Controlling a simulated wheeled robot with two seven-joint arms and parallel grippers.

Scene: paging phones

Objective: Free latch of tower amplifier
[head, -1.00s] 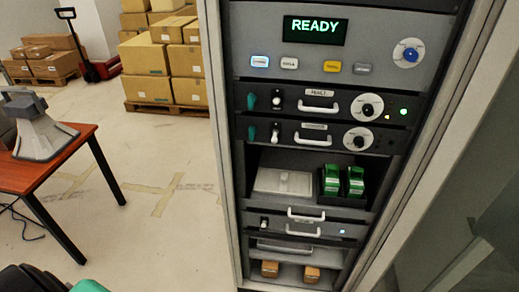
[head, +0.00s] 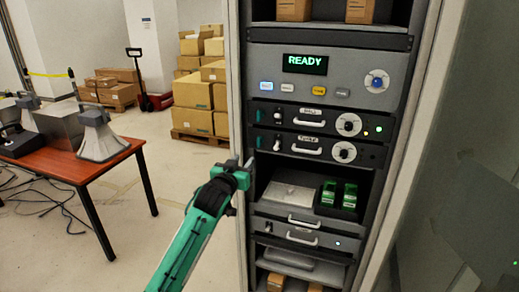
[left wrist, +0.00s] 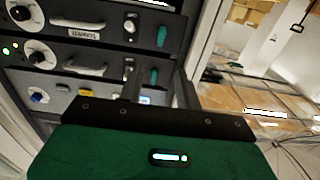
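The tower amplifier (head: 308,146) is the lower of two dark units under the READY panel. Its label reads like "TOWER", and it appears upside down in the left wrist view (left wrist: 84,33). Its teal latch (head: 258,142) stands upright at the unit's left end, and it also shows in the left wrist view (left wrist: 161,37). My left gripper (head: 247,162) is just below and left of this latch, apart from it. Its two fingers (left wrist: 158,74) are spread with nothing visible held between them. My right gripper is out of view.
The upper amplifier (head: 312,119) has a similar teal latch (head: 258,115) close above. The rack's left post (head: 237,90) stands beside my gripper. A shelf with green modules (head: 339,194) is below. A table (head: 60,163) with horn speakers stands at the left.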

